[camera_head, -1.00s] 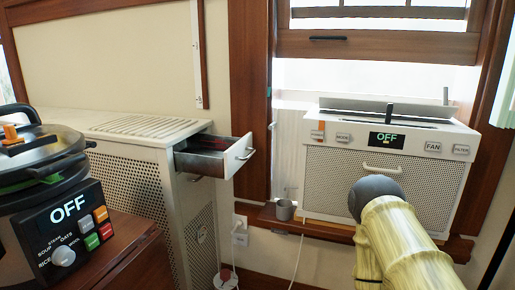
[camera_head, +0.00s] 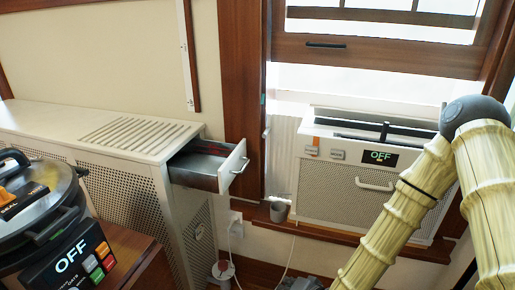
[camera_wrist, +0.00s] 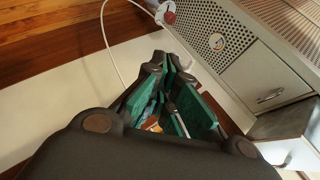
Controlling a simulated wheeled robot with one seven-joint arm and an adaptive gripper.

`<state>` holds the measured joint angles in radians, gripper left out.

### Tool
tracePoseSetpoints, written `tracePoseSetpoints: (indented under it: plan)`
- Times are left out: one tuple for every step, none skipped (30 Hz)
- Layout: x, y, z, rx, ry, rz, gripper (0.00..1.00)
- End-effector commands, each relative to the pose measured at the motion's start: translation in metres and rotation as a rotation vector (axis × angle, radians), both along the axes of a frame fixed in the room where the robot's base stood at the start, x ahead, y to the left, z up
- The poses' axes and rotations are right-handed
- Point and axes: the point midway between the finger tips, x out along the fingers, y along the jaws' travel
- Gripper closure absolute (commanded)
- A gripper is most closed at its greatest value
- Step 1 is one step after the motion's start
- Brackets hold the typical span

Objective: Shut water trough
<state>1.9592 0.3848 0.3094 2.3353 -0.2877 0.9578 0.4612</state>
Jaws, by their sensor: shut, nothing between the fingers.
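The water trough (camera_head: 211,164) is a drawer with a pale front and a small handle, pulled out of the end of the white perforated radiator cover (camera_head: 110,190). It stands clearly open in the head view. In the wrist view what looks like the same drawer (camera_wrist: 283,125) juts out at the right, partly cut off by the frame edge. My gripper (camera_wrist: 165,62), with green finger pads, is shut and empty, to the left of the cover and apart from the drawer. The gripper is not in the head view; only my arm shows at the right.
A cooker reading OFF (camera_head: 68,262) sits on a brown cabinet at the lower left. A white cable (camera_wrist: 108,45) runs across the floor.

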Motion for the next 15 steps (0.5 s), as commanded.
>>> tracePoseSetpoints:
  plan:
    - [0.021, 0.003, 0.046, 0.053, -0.044, -0.033, 1.00]
    - [0.032, 0.005, 0.065, 0.085, -0.070, -0.050, 1.00]
    - [0.046, 0.007, 0.091, 0.127, -0.102, -0.072, 1.00]
    - [0.056, 0.009, 0.111, 0.161, -0.126, -0.088, 1.00]
    - [0.066, 0.010, 0.130, 0.193, -0.151, -0.103, 1.00]
    - [0.078, 0.011, 0.156, 0.234, -0.182, -0.123, 1.00]
    - [0.086, 0.011, 0.174, 0.264, -0.204, -0.136, 1.00]
    - [0.094, 0.011, 0.192, 0.292, -0.226, -0.148, 1.00]
    - [0.103, 0.011, 0.214, 0.330, -0.252, -0.162, 1.00]
    - [0.110, 0.010, 0.229, 0.355, -0.270, -0.172, 1.00]
    - [0.115, 0.010, 0.243, 0.377, -0.286, -0.181, 1.00]
    - [0.121, 0.009, 0.260, 0.405, -0.305, -0.190, 1.00]
    - [0.126, 0.009, 0.270, 0.424, -0.319, -0.196, 1.00]
    - [0.129, 0.008, 0.280, 0.439, -0.331, -0.201, 1.00]
    - [0.133, 0.007, 0.290, 0.456, -0.343, -0.207, 1.00]
